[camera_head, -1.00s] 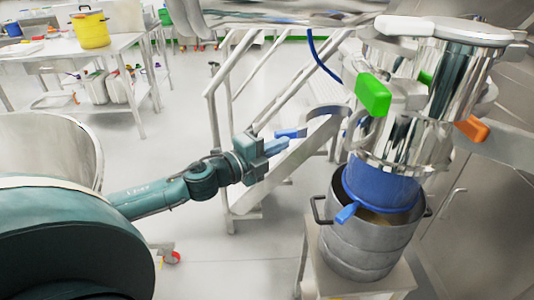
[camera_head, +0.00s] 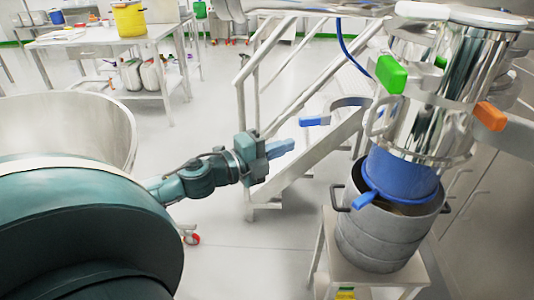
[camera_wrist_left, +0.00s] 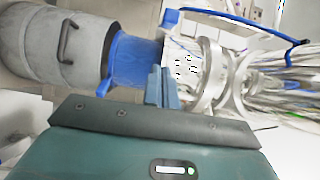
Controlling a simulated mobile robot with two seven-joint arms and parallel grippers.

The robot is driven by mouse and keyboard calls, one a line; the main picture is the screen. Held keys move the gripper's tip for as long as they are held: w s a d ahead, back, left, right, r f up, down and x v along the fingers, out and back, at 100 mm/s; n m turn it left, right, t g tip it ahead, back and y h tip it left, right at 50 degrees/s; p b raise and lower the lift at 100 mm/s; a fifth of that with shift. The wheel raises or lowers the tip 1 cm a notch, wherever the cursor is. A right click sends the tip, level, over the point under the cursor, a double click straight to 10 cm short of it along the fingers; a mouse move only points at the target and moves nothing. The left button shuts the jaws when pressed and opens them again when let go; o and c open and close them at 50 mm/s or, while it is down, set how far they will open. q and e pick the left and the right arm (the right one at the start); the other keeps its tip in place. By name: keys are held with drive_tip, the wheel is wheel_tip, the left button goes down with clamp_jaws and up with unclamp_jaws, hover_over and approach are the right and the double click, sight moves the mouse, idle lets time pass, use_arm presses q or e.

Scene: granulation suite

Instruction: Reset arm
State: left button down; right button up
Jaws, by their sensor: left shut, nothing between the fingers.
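My left gripper (camera_head: 281,148) is shut and empty in the head view. Its arm comes in from the left, and its blue fingers point right, towards the steel vessel but apart from it. In the left wrist view the closed fingers (camera_wrist_left: 161,88) show in front of the blue sleeve (camera_wrist_left: 135,62) and clear of it. My right gripper is not in either view.
A steel vessel (camera_head: 430,100) with green and orange handles stands at right. Its blue sleeve (camera_head: 400,175) reaches into a steel drum (camera_head: 385,235) on a small stand (camera_head: 335,265). Stair rails (camera_head: 240,100) rise behind my gripper. A large steel bowl (camera_head: 120,125) is at left.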

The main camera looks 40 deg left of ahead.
use_arm(q)
drive_tip(key=v, duration=0.3)
drive_tip(key=shift+s+a, duration=0.25)
drive_tip(key=shift+a, duration=0.05)
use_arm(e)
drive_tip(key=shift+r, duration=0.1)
use_arm(q)
drive_tip(key=s+d+f+n+g+y+p, duration=0.1)
drive_tip(key=s+f+n+y, duration=0.1)
drive_tip(key=f+n, duration=0.4)
drive_tip(key=s+d+f+n+g+y, duration=0.1)
drive_tip(key=s+d+f+n+y, duration=0.2)
drive_tip(key=f, duration=0.5)
drive_tip(key=s+d+f+n+g+h, duration=0.1)
drive_tip(key=s+d+f+n+g, duration=0.1)
drive_tip(key=d, duration=0.6)
drive_tip(key=s+d+f+n+g+h+p, duration=0.1)
drive_tip(key=s+d+f+n+g, duration=0.1)
drive_tip(key=s+d+f+n, duration=0.3)
drive_tip(key=d+f+n, duration=0.2)
drive_tip(key=d+f, duration=0.1)
drive_tip(key=f, duration=0.1)
drive_tip(key=shift+n+g+h, duration=0.3)
drive_tip(key=shift+h, duration=0.1)
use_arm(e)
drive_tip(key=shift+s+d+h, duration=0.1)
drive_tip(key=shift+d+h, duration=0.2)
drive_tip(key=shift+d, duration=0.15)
